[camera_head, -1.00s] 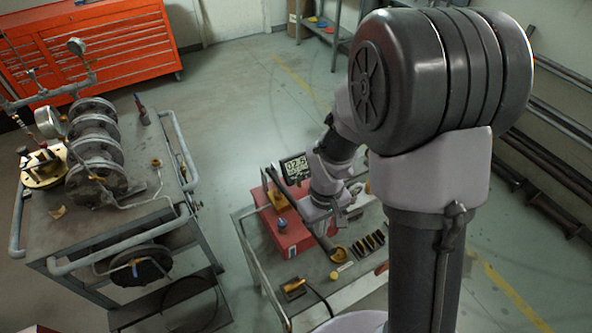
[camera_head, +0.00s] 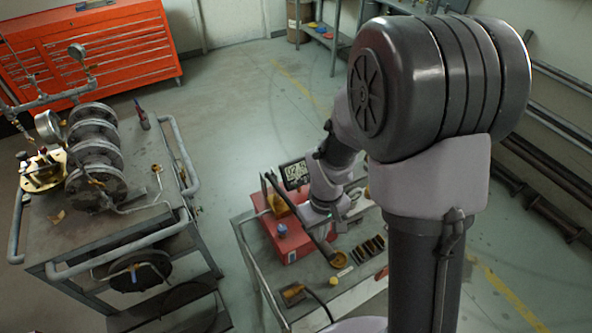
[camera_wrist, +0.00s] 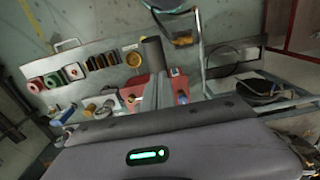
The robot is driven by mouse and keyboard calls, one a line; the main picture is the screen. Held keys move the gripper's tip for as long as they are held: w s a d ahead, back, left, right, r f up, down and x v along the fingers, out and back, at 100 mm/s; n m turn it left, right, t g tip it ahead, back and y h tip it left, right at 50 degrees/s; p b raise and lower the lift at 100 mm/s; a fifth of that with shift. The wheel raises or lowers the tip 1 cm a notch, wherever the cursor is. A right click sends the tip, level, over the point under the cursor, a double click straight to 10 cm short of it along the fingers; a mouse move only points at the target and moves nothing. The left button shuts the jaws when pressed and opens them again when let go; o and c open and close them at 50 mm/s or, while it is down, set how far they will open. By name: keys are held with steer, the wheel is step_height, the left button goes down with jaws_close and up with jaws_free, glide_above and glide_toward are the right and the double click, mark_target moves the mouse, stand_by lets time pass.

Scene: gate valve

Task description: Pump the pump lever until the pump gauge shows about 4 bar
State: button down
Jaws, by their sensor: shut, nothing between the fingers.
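The pump is a red box (camera_head: 291,243) on the right cart, with a long dark pump lever (camera_head: 318,238) slanting across it. The dark lever end also shows in the wrist view (camera_wrist: 152,50). A small black digital display (camera_head: 295,173), apparently the pump gauge, stands behind the pump beside my arm; its digits are too blurred to read. My gripper (camera_head: 338,213) is low beside the lever, largely hidden by my wrist. Its fingers (camera_wrist: 157,90) are shut and empty in the wrist view, close to the lever; I cannot tell whether they touch it.
Small parts and a dark slotted holder (camera_head: 369,247) lie right of the pump. A left cart (camera_head: 130,228) carries a flanged valve assembly (camera_head: 95,160) with dial gauges. A red tool chest (camera_head: 95,55) stands behind. The floor between the carts is clear.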

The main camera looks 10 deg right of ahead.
steer(key=shift+f+b, duration=1.75)
steer(key=shift+f, duration=0.2)
steer(key=shift+r+p, duration=1.45)
steer(key=shift+r, duration=0.5)
step_height(320, 180, up, 5)
steer(key=p, duration=0.4)
steer(key=shift+r, duration=0.2)
steer(key=shift+f, duration=0.2)
